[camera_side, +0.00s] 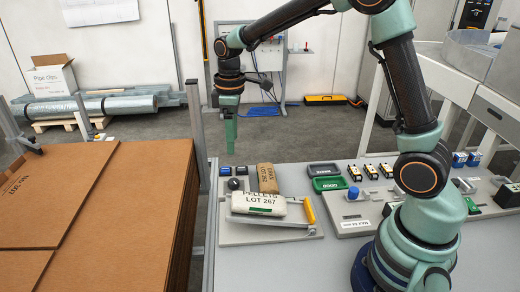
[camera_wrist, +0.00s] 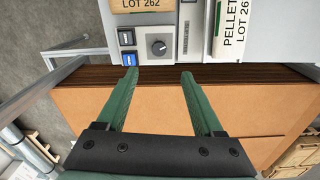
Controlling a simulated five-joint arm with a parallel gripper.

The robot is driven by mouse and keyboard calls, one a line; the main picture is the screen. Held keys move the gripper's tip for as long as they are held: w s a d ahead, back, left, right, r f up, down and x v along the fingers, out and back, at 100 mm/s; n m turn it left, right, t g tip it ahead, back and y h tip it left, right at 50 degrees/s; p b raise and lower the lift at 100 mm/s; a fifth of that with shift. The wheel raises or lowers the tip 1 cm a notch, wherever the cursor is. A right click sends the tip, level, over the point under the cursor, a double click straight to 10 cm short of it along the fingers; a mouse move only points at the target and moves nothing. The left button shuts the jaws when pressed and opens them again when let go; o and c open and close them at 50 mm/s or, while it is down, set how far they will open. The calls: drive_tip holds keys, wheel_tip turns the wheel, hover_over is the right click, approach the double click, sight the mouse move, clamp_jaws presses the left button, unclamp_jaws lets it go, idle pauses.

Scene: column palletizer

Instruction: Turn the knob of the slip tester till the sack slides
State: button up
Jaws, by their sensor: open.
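The slip tester's grey base (camera_side: 290,237) stands at the near left of the table. Its dark round knob (camera_side: 235,184) is at its left; in the wrist view the knob (camera_wrist: 159,47) has a pale pointer line. A white sack (camera_side: 258,203) marked PELLETS LOT 267 lies on the tester's plate; part of it shows in the wrist view (camera_wrist: 231,28). My gripper (camera_side: 231,132) points down, open and empty, well above and behind the knob in the side view. In the wrist view my green fingertips (camera_wrist: 159,75) stand apart, with the knob ahead between them.
A brown sack (camera_side: 267,178) lies behind the white one. A yellow part (camera_side: 309,210) stands at the tester's right. Tall brown cardboard stacks (camera_side: 110,200) fill the left. Green and dark trays (camera_side: 329,184) lie right.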

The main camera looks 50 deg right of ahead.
sight(233, 181)
drive_tip(key=f, duration=1.3)
drive_tip(key=shift+w+f, duration=0.2)
drive_tip(key=shift+w, duration=0.15)
clamp_jaws()
